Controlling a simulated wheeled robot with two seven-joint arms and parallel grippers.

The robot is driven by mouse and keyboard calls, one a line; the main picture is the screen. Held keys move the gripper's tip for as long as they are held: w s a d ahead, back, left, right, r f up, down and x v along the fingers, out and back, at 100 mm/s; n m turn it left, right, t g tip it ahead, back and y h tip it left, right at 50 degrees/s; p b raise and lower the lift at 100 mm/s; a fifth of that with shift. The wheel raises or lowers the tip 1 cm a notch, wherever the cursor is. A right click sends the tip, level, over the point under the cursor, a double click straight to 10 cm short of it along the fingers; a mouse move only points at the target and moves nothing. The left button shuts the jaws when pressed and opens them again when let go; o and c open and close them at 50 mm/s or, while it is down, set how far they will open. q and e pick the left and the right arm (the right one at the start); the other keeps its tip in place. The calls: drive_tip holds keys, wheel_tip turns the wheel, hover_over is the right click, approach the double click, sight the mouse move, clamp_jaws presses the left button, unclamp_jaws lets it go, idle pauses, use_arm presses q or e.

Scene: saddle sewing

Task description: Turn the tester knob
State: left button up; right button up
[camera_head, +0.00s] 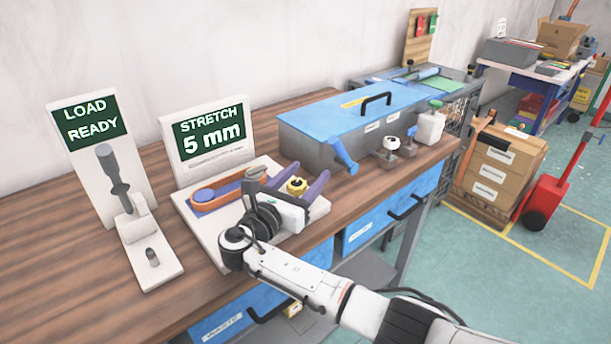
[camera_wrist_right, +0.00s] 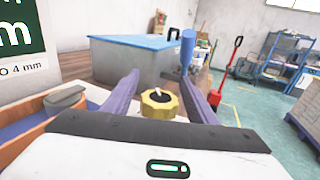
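The tester knob (camera_head: 296,186) is a small gold, lobed knob on the white tester base (camera_head: 207,239). In the wrist view the knob (camera_wrist_right: 160,104) has a white mark on top. My right gripper (camera_head: 309,170) has two purple fingers, spread on either side of the knob with gaps visible in the wrist view (camera_wrist_right: 160,78). Its palm hides part of the base. The tester's sign (camera_head: 209,138) reads "STRETCH 5 mm". My left gripper is out of view.
A stand with a "LOAD READY" sign (camera_head: 92,120) and a grey-handled tool is at the left. A blue-lidded grey box (camera_head: 318,128) with a blue handle stands behind the gripper. Small stamps (camera_head: 389,144) and a white bottle (camera_head: 430,126) are to the right. Bare wood (camera_head: 40,240) shows at the left.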

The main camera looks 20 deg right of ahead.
sight(292, 191)
drive_tip(key=v, duration=1)
drive_tip(key=shift+s+a, duration=0.1)
